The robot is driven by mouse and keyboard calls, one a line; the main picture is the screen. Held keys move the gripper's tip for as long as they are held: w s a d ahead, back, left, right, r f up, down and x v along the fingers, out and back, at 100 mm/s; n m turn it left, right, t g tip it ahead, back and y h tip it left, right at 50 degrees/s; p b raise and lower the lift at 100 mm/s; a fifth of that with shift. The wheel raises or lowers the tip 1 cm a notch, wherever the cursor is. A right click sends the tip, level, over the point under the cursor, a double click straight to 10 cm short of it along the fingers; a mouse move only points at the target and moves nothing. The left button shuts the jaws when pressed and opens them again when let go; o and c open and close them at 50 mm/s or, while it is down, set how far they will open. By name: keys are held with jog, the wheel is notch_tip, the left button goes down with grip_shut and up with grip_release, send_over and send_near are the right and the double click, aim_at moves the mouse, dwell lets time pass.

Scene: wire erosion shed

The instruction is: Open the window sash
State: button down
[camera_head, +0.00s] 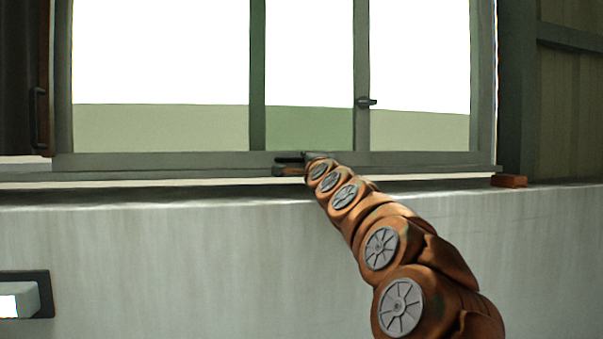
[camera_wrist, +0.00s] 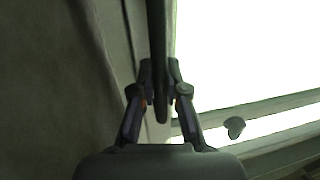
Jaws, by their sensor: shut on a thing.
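The window sash (camera_head: 257,75) is a grey-framed sliding pane. Two panes overlap in the middle, where the view through them is darker. A small dark latch (camera_head: 366,102) sits on the right upright of the overlap; it also shows in the wrist view (camera_wrist: 235,127). My gripper (camera_head: 290,163) is at the window's bottom rail (camera_head: 150,160), left of and below the latch. In the wrist view my gripper (camera_wrist: 159,78) has its fingers on either side of a dark bar (camera_wrist: 157,35) and is shut on it. I cannot tell whether this bar is a handle or part of the rail.
A dark upright handle (camera_head: 38,120) is on the brown frame at the left. A pale sill and wall (camera_head: 150,250) run below the window. A small brown block (camera_head: 509,181) lies on the sill at the right. A dark-framed box (camera_head: 25,294) is on the wall, lower left.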

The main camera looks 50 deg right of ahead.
aim_at(335, 160)
jog(key=s+d, duration=0.1)
jog(key=d, duration=0.1)
jog(key=s+d, duration=0.1)
jog(key=d, duration=0.1)
jog(key=s+d+b, duration=0.1)
jog(key=s+d, duration=0.1)
jog(key=shift+d, duration=0.1)
dwell(0.3)
jog(key=c, duration=1.5)
grip_release()
jog(key=shift+o, duration=0.3)
jog(key=shift+s, duration=0.1)
jog(key=shift+v, duration=5.95)
